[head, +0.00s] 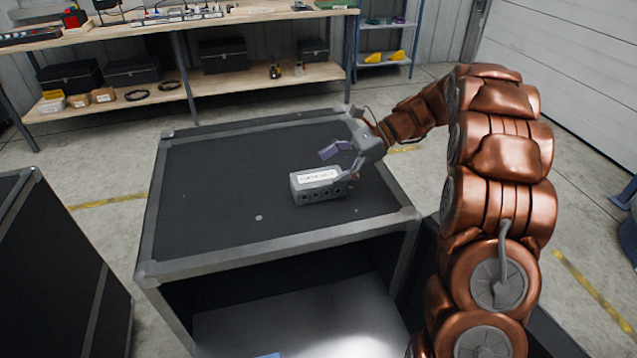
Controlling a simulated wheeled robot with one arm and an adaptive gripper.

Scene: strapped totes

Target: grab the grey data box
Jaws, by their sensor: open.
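The grey data box (319,186) lies on the black top of a large case with metal edges. It has a white label on top and several dark round ports along its front face. My gripper (341,163) is open just behind and to the right of the box, its fingers pointing left and toward it. One finger shows above the box's back edge and the other is near its right end. I cannot tell whether either finger touches the box. Nothing is held.
The case top (215,205) is otherwise clear around the box. Its front is open, with a pale surface inside. Another dark case (60,270) stands at the left. A wooden workbench (150,32) with tools and black boxes stands at the back, beside a blue shelf (385,62).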

